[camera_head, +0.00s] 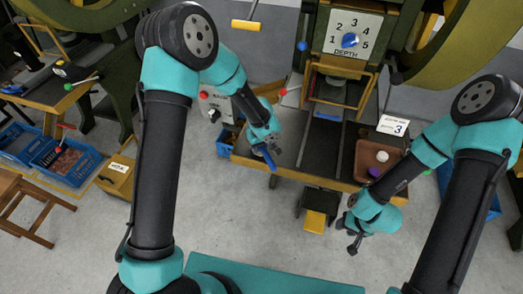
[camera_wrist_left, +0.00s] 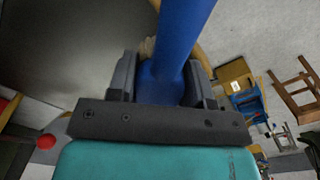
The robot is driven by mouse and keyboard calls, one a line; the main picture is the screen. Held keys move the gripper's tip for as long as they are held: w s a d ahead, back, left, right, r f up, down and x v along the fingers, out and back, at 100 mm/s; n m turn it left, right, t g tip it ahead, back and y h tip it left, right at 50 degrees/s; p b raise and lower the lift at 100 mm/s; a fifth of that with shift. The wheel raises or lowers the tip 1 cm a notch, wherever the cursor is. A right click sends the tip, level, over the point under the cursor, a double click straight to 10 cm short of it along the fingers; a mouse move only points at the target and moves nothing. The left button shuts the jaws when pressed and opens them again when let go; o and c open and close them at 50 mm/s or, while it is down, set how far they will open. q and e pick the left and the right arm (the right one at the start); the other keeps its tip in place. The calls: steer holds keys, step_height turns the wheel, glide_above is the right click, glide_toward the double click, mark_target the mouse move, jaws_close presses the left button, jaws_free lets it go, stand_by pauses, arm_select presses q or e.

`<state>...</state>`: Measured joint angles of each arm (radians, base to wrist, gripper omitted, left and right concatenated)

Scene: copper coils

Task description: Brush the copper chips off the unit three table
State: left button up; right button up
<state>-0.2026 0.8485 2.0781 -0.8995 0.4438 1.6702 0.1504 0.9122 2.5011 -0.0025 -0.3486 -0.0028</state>
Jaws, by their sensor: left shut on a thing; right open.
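The unit three table (camera_head: 345,143) has a dark grey top with a wooden edge, below the press with the depth dial. A sign with a 3 (camera_head: 393,125) stands on its right part. My left gripper (camera_head: 266,143) is over the table's left part, shut on a blue-handled brush (camera_head: 266,156). The blue handle (camera_wrist_left: 182,35) stands between the fingers in the left wrist view; a small tan patch shows beside it, and the brush's far end is hidden. I cannot make out copper chips on the table. My right gripper (camera_head: 354,240) is open and empty, low in front of the table's right side.
A brown tray (camera_head: 365,160) with a pale round item and a purple item (camera_head: 375,172) sits at the table's right. A grey control box with a red knob (camera_head: 203,95) is at the left. Blue crates (camera_head: 72,165) and a stool (camera_head: 30,205) stand far left. Grey floor is open in front.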

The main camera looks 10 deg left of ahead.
arm_select(q)
steer(key=shift+r, duration=1.95)
steer(key=shift+a, duration=0.15)
